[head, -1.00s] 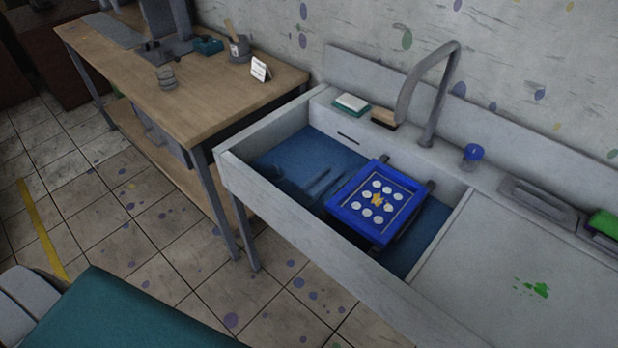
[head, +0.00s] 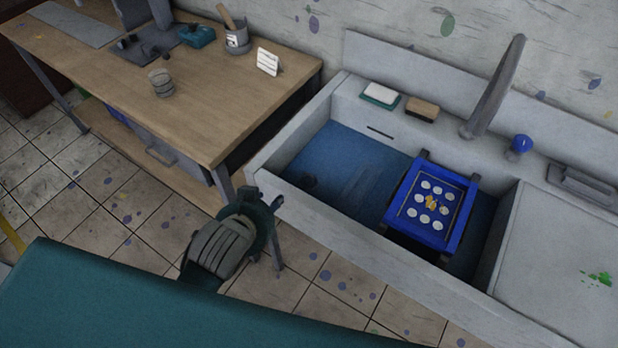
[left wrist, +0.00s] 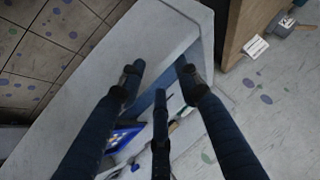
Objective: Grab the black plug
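A small dark round thing (head: 308,183), which looks like the black plug, lies on the blue floor of the sink (head: 345,155) near its left front corner. It is too small and dim to make out fully. My left gripper (head: 264,197) is outside the sink, beside the outer face of its front left corner, apart from the plug. In the left wrist view its fingers (left wrist: 160,80) are spread and empty, with the sink's pale wall (left wrist: 150,40) beyond them. I cannot make out the plug in that view. My right gripper is not in view.
A blue printing frame (head: 395,205) rests in the right part of the sink. A tap (head: 495,88), a sponge (head: 422,109) and a blue knob (head: 521,146) are along the back ledge. A wooden table (head: 215,125) stands left. The sink's left part is mostly clear.

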